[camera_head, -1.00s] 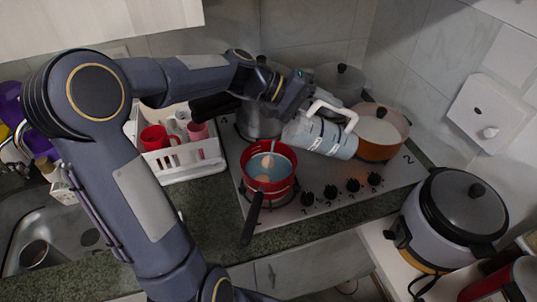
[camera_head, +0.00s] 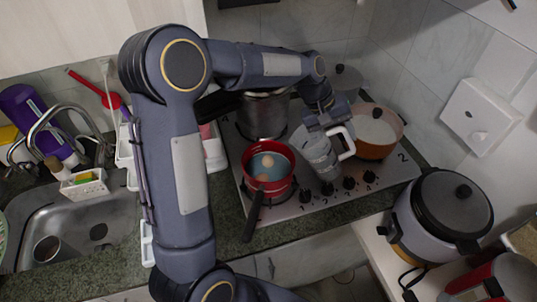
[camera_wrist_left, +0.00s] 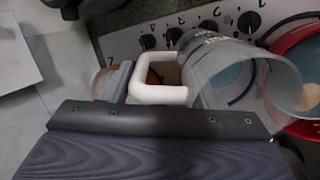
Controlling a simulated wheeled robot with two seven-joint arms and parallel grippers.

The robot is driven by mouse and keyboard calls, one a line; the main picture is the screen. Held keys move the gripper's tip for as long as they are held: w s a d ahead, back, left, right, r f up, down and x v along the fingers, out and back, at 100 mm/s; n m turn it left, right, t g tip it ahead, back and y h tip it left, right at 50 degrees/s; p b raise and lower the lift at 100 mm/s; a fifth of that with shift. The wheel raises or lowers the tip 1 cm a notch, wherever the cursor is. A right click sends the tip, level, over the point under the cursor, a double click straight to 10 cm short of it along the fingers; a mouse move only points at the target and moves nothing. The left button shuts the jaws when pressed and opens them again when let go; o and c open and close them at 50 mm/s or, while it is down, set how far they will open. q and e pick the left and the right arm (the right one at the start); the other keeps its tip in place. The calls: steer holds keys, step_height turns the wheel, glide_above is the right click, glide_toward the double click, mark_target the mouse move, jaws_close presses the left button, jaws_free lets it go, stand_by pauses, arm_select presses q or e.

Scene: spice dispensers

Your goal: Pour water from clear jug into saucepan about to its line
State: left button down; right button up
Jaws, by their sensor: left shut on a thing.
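The clear jug (camera_head: 322,158) with a white handle (camera_head: 346,142) is held above the stove front, just right of the red saucepan (camera_head: 262,183). My right gripper is not seen.
An orange pot (camera_head: 377,148) stands right of the jug, and a steel pot (camera_head: 262,115) stands behind the saucepan. Stove knobs (camera_head: 348,183) line the front. A rice cooker (camera_head: 440,215) is at the right. A sink (camera_head: 110,205) lies at the left.

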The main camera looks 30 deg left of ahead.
mark_target(352, 144)
arm_select(q)
steer(key=w+d+f+g+y, duration=0.2)
steer(key=d+y, duration=0.1)
steer(key=shift+d+f, duration=0.1)
steer(key=shift+w+d+f+g+y, duration=0.3)
steer(key=shift+f+g+y, duration=0.3)
steer(key=shift+y, duration=0.3)
steer(key=shift+r, duration=2.45)
